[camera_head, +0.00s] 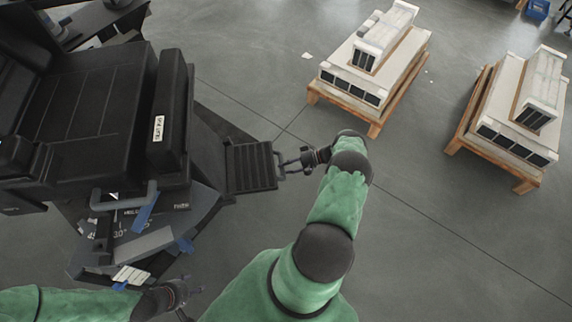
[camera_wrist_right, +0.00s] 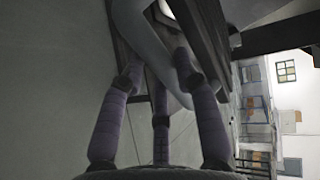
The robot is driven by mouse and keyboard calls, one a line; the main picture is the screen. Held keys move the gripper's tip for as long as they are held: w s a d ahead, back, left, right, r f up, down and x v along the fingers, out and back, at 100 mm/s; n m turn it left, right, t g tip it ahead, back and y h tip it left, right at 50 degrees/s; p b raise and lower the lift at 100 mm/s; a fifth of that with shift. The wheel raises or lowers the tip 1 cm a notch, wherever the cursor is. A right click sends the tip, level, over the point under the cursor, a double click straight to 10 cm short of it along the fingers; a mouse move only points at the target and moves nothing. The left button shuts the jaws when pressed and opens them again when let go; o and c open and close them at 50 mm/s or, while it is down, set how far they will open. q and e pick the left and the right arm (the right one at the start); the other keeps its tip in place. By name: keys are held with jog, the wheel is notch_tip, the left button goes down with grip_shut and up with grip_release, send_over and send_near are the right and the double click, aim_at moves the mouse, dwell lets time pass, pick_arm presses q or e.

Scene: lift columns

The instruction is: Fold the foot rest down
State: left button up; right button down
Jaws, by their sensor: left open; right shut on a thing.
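The foot rest (camera_head: 252,167) is a dark ribbed panel that sticks out to the right from the base of the black seat (camera_head: 90,105). From above I cannot tell its exact tilt. A small loop handle (camera_head: 280,170) is at its outer end. My right gripper (camera_head: 288,163) is shut on this handle. In the right wrist view, the fingers of the right gripper (camera_wrist_right: 158,75) close around a grey curved bar (camera_wrist_right: 133,22), beside a dark panel (camera_wrist_right: 207,40). My left gripper (camera_head: 190,298) is open and empty, low in the head view, below the seat base.
Two wooden pallets with white-and-black stacked units (camera_head: 365,70) (camera_head: 518,115) stand at the upper right. A grey handle bar (camera_head: 125,196) and blue tape (camera_head: 144,212) are on the seat's near side.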

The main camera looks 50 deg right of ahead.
jog(key=shift+a+f, duration=0.1)
jog(key=shift+f, duration=0.3)
jog(key=shift+s+a+f+y, duration=0.15)
jog(key=shift+a+f+y, duration=0.05)
jog(key=shift+y, duration=0.1)
jog(key=c, duration=1)
grip_release()
jog(key=shift+o, duration=0.5)
jog(key=shift+f, duration=0.15)
jog(key=shift+d+r, duration=0.15)
jog(key=shift+r, duration=0.05)
jog(key=shift+d, duration=0.1)
jog(key=v, duration=1.1)
jog(key=shift+s+d, duration=0.2)
jog(key=shift+s, duration=0.05)
